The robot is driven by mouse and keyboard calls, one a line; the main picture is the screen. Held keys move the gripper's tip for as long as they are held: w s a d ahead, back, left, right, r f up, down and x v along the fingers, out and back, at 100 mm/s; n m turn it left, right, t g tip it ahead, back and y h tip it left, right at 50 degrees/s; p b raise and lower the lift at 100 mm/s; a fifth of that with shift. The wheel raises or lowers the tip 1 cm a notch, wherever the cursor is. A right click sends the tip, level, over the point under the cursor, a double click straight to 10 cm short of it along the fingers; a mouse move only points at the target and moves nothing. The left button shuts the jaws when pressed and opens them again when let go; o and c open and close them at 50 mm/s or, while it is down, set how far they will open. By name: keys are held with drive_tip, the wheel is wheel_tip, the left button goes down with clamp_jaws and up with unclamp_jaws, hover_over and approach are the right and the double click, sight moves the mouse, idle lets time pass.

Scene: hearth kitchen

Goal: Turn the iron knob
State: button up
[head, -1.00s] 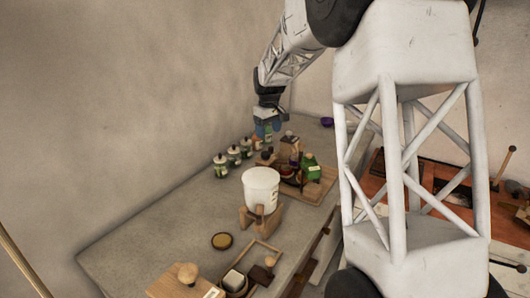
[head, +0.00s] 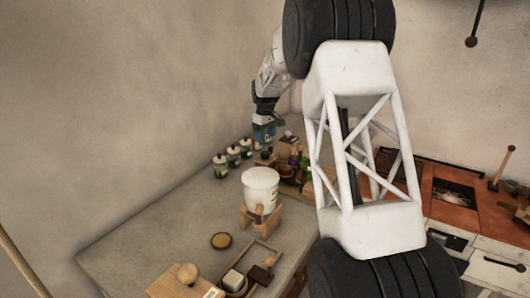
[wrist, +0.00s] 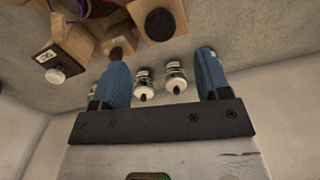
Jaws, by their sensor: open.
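My gripper (head: 264,140) is over the far part of the grey counter, near the wall. In the wrist view my gripper (wrist: 163,60) is open, with its two blue fingers apart and nothing held between them. Small green-and-white bottles (wrist: 175,78) show beyond the gap; I cannot tell their distance from the fingers. I cannot identify the iron knob for certain in either view. A dark ball on a rod (head: 471,41) hangs at the upper right of the head view, far from my gripper.
Right of my arm are an orange hearth surface (head: 452,215), a mallet (head: 500,170) and white drawers (head: 490,255). The counter's left part is clear.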

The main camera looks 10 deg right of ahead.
sight(265, 153)
drive_tip(key=shift+f, duration=3.85)
drive_tip(key=shift+c, duration=0.4)
drive_tip(key=c, duration=0.8)
drive_tip(key=shift+c, duration=0.2)
drive_tip(key=shift+m, duration=0.4)
